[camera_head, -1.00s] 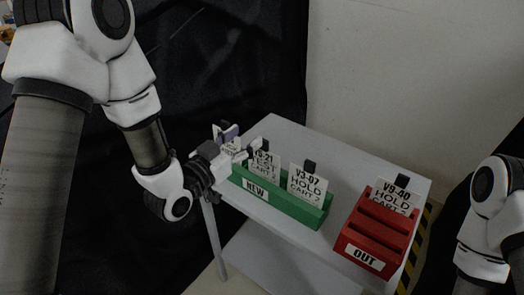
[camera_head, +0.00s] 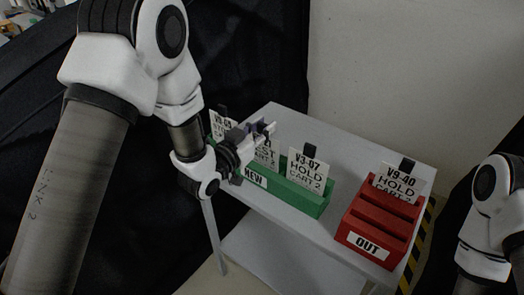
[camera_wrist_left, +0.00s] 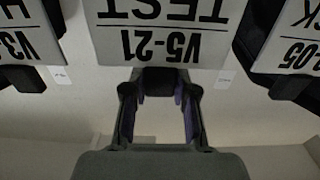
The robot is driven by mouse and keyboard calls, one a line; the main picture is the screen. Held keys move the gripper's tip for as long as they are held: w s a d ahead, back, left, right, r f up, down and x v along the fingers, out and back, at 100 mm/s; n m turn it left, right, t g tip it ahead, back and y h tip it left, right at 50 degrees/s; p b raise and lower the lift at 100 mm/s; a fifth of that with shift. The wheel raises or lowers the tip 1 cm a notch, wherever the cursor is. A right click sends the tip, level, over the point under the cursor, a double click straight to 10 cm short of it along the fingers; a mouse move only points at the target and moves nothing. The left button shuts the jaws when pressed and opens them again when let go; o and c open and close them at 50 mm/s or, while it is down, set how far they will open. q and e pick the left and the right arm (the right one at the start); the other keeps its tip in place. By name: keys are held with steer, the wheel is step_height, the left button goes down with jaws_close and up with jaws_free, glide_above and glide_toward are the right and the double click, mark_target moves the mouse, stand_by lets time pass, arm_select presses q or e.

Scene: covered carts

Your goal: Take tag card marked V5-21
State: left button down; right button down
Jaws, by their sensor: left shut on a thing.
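The tag card marked V5-21 (camera_head: 267,154), white with "TEST" on it, stands in the green rack (camera_head: 294,194) labelled NEW, partly covered by my left gripper in the head view. In the left wrist view the card (camera_wrist_left: 162,42) appears upside down, with its black tab between the two fingers. My left gripper (camera_head: 266,129) is shut on that tab, and it also shows in the left wrist view (camera_wrist_left: 159,92). The card's lower part is out of sight in the rack. My right gripper is out of view.
Card V3-07 (camera_head: 307,171) stands to the right in the green rack. A card ending in 05 (camera_head: 220,124) stands to the left. A red rack (camera_head: 372,225) labelled OUT holds card V9-40 (camera_head: 396,186). Both racks sit on a grey cart top (camera_head: 330,143).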

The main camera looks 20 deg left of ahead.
arm_select(q)
step_height(320, 180, up, 9)
steer(key=shift+r, duration=0.2)
step_height(320, 180, up, 5)
steer(key=p, duration=0.3)
steer(key=shift+f, duration=0.1)
stand_by(0.4)
